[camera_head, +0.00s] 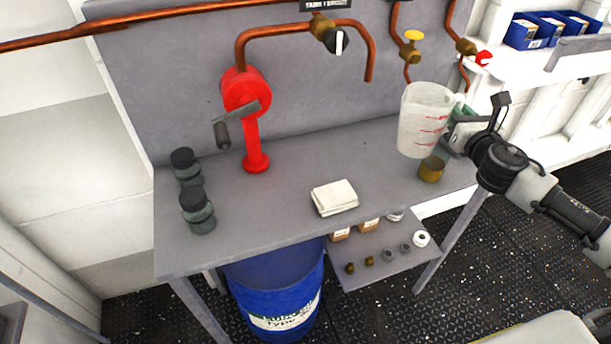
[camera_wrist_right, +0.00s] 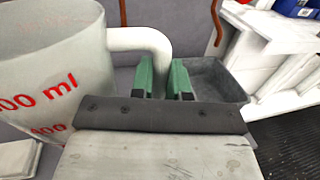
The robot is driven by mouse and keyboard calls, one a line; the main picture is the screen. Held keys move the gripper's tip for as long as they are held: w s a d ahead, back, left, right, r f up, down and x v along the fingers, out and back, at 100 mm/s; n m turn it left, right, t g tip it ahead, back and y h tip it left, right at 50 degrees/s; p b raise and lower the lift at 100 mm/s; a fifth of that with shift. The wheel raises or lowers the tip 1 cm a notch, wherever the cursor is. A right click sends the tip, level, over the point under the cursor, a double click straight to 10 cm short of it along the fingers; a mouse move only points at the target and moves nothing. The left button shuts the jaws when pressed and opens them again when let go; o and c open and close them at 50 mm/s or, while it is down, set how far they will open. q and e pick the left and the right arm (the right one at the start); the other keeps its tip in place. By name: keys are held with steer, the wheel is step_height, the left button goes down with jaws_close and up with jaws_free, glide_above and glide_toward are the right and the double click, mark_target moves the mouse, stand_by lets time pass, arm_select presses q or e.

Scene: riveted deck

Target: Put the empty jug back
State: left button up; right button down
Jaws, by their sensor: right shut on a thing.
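The jug (camera_head: 424,122) is a translucent white measuring jug with red marks, at the right end of the grey bench. It looks empty and upright. My right gripper (camera_head: 462,122) is shut on its handle from the right. In the right wrist view the jug (camera_wrist_right: 50,75) fills the left side, and the green fingers of my right gripper (camera_wrist_right: 165,78) close around the white handle (camera_wrist_right: 145,38). Whether the jug's base touches the bench is hard to tell. My left gripper is not in view.
A small brass cup (camera_head: 431,169) stands just below the jug. A grey tray (camera_wrist_right: 215,80) lies behind the gripper. A blue drum (camera_head: 275,290) stands below.

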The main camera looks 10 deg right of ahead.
steer(key=shift+a+f, duration=0.1)
steer(key=shift+a, duration=0.45)
steer(key=shift+w+a, duration=0.1)
steer(key=shift+a, duration=0.25)
steer(key=shift+w+a+f, duration=0.1)
steer(key=shift+w+a, duration=0.15)
steer(key=shift+a, duration=0.05)
steer(key=shift+w+a+f+b, duration=0.15)
steer(key=shift+w+a+f, duration=1.15)
steer(key=shift+f, duration=0.5)
steer(key=shift+w+a+f+b, duration=0.15)
steer(key=shift+w+a+f, duration=0.95)
steer(key=shift+w+f, duration=0.55)
steer(key=shift+w+a+f+b, duration=0.15)
steer(key=shift+w+a+f, duration=1.05)
steer(key=shift+f, duration=0.75)
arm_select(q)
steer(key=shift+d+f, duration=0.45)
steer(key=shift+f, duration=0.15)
arm_select(e)
steer(key=shift+s, duration=0.1)
